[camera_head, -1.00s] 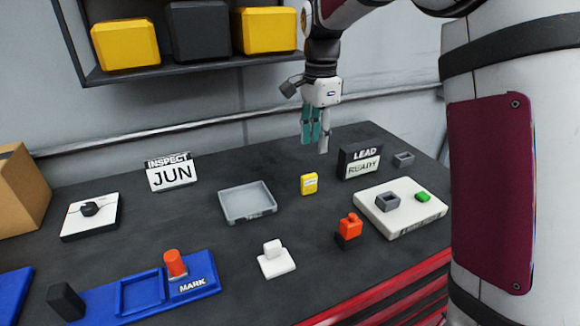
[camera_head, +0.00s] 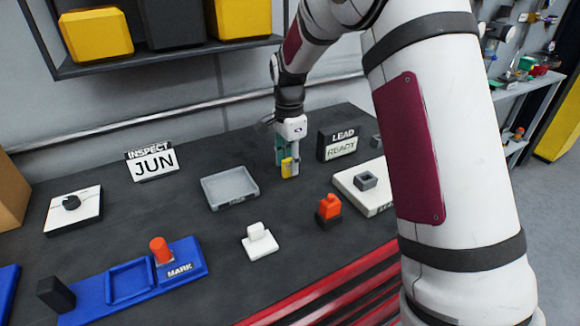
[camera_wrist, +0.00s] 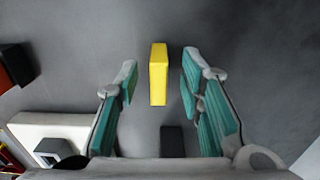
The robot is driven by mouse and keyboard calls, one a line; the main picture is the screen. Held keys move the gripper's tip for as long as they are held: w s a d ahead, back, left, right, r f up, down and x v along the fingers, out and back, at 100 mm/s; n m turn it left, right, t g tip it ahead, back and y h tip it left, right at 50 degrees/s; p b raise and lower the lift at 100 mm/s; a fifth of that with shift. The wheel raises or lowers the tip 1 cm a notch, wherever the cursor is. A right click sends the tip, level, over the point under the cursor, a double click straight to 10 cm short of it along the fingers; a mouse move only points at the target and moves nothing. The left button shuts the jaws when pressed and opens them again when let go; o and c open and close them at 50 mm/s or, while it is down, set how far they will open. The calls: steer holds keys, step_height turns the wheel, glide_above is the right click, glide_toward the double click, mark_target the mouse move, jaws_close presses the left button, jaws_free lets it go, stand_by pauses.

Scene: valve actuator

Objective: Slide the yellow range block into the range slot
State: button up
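The yellow range block (camera_head: 290,168) stands upright on the dark bench, right of the grey tray. It also shows in the wrist view (camera_wrist: 158,75), between my teal-padded fingers with a gap on each side. My gripper (camera_head: 285,155) is lowered at the block and is open; it also shows in the wrist view (camera_wrist: 160,84). A white board (camera_head: 360,193) at the right carries a grey square socket (camera_head: 366,181). My arm hides the board's right part. I cannot tell which opening is the range slot.
A grey tray (camera_head: 230,188) lies left of the block. The LEAD READY sign (camera_head: 339,146) stands close behind right. An orange-red piece on a black base (camera_head: 329,208), a white knobbed block (camera_head: 259,241) and a blue MARK fixture (camera_head: 130,283) stand nearer the front.

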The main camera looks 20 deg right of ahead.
steer(key=shift+f, duration=0.9)
jaws_close()
steer(key=shift+r, duration=0.1)
